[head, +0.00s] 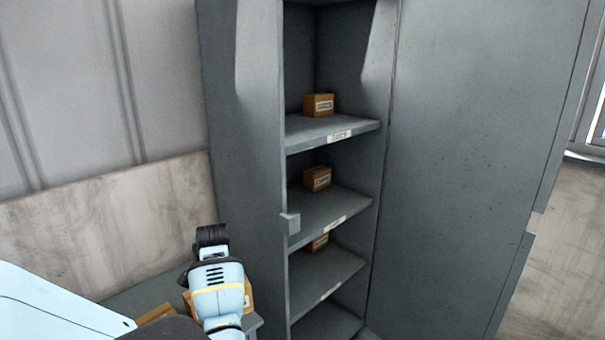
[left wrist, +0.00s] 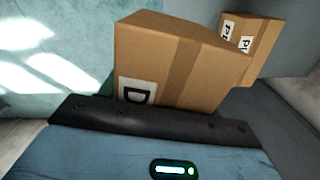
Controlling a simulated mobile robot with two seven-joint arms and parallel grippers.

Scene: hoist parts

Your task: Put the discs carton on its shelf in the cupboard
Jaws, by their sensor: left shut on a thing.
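In the left wrist view a brown carton (left wrist: 180,65) with a white label, partly showing a "D", stands right against the black edge of my left gripper (left wrist: 150,119). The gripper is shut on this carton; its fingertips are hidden. The label is cut off, so its full name cannot be read. In the head view my left arm is at lower left, in front of the cupboard, and partly covers a carton (head: 248,297). The grey cupboard (head: 480,130) has open shelves, including an upper shelf (head: 310,132), a middle shelf (head: 320,210) and a lower shelf (head: 325,272). My right gripper is out of view.
Single small cartons sit on the upper (head: 318,105), middle (head: 317,179) and lower (head: 318,243) shelves, with free room beside them. Another carton (head: 155,313) is at lower left. A second labelled carton (left wrist: 250,40) stands behind in the wrist view.

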